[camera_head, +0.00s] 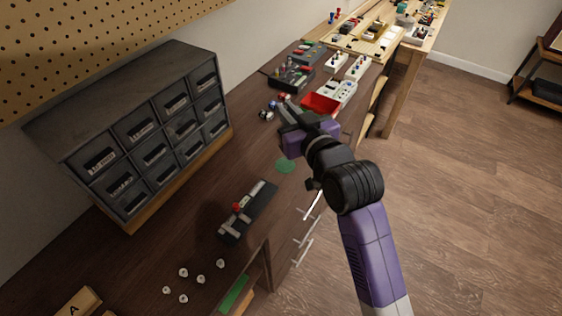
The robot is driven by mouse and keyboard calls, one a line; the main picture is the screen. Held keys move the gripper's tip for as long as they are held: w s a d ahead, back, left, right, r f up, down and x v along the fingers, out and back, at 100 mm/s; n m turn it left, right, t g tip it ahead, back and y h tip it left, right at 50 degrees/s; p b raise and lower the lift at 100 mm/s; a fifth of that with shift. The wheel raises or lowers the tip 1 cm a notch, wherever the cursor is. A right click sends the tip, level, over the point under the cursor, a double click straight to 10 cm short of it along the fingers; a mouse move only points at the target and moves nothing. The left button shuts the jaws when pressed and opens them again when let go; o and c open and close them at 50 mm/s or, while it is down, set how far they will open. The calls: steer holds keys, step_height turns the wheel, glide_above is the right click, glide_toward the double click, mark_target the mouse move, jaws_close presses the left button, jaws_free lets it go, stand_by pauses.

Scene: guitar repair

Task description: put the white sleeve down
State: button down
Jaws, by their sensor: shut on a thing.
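My gripper (288,112) is over the dark brown bench, between the drawer cabinet and the red tray, with its fingers pointing toward the back left. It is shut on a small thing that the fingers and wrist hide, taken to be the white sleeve. I cannot make out its shape or colour, nor its height above the bench. Several small white pieces (183,272) stand apart on the bench at the lower left, and I cannot tell whether they are sleeves of the same kind.
A dark cabinet of labelled drawers (150,125) stands at the left. A red tray (320,103) lies just right of my gripper. Small blue and red parts (268,112) are close to the fingers. A black holder (247,210) and a green disc (285,166) lie nearer. Bare bench shows between.

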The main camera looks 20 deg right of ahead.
steer(key=shift+w+f, duration=0.1)
steer(key=shift+f, duration=0.05)
glide_above(285, 172)
step_height(285, 172, down, 15)
steer(key=shift+d+r, duration=0.1)
steer(key=shift+r, duration=0.05)
steer(key=shift+f+b, duration=0.35)
steer(key=shift+f, duration=2.1)
steer(key=shift+f, duration=0.15)
steer(key=shift+f, duration=0.15)
steer(key=c, duration=1.5)
jaws_free()
